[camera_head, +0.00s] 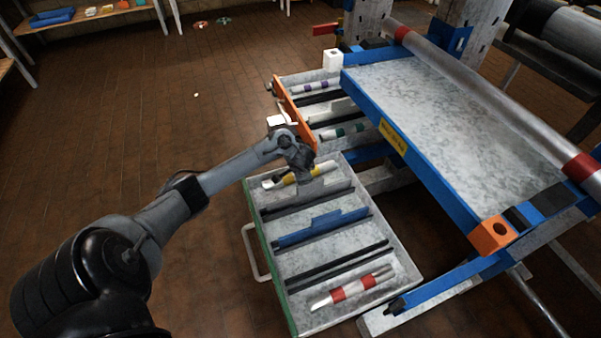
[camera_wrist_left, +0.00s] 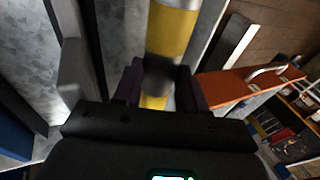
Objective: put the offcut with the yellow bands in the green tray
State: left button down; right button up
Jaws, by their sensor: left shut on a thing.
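The offcut with the yellow bands (camera_head: 289,178) is a pale rod at the far end of the green tray (camera_head: 292,311), a grey drawer with a green front. My left gripper (camera_head: 303,172) is shut on this offcut. The left wrist view shows the yellow-banded rod (camera_wrist_left: 172,38) between the dark fingers (camera_wrist_left: 160,88). The offcut lies over or in the tray's far compartment; I cannot tell whether it touches the floor there. The gripper hides part of it. My right gripper is in neither view.
Behind is an orange-fronted tray (camera_head: 292,106) with purple-banded (camera_head: 315,86) and green-banded (camera_head: 342,132) offcuts. A blue-edged bench (camera_head: 455,125) stands to the right.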

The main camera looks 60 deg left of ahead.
pick_arm(q)
jog(key=c, duration=0.6)
grip_release()
jog(key=shift+f, duration=0.15)
jog(key=shift+w+r, duration=0.1)
jog(key=shift+r, duration=0.35)
jog(key=p+v, duration=1.1)
jog(key=v, duration=0.1)
jog(key=s+d+f+m+t+h, duration=0.1)
jog(key=s+d+f, duration=0.15)
jog(key=d, duration=0.75)
jog(key=s+d+f+m+t, duration=0.1)
jog(key=s+d, duration=0.2)
jog(key=d, duration=0.7)
jog(key=s+d+r+h, duration=0.1)
jog(key=s+d+r, duration=0.2)
jog(key=s, duration=0.1)
jog(key=s+d+r+n+h, duration=0.1)
jog(key=s+d+r, duration=0.2)
jog(key=s+d, duration=0.1)
jog(key=s+d+r+n+g+h, duration=0.1)
jog(key=s+d+r, duration=0.1)
jog(key=s, duration=0.4)
jog(key=shift+s+d+r, duration=0.1)
jog(key=shift+d+r, duration=0.1)
jog(key=shift+d, duration=0.25)
jog(key=shift+s+d+r, duration=0.1)
jog(key=shift+d+r, duration=0.1)
jog(key=shift+d, duration=0.2)
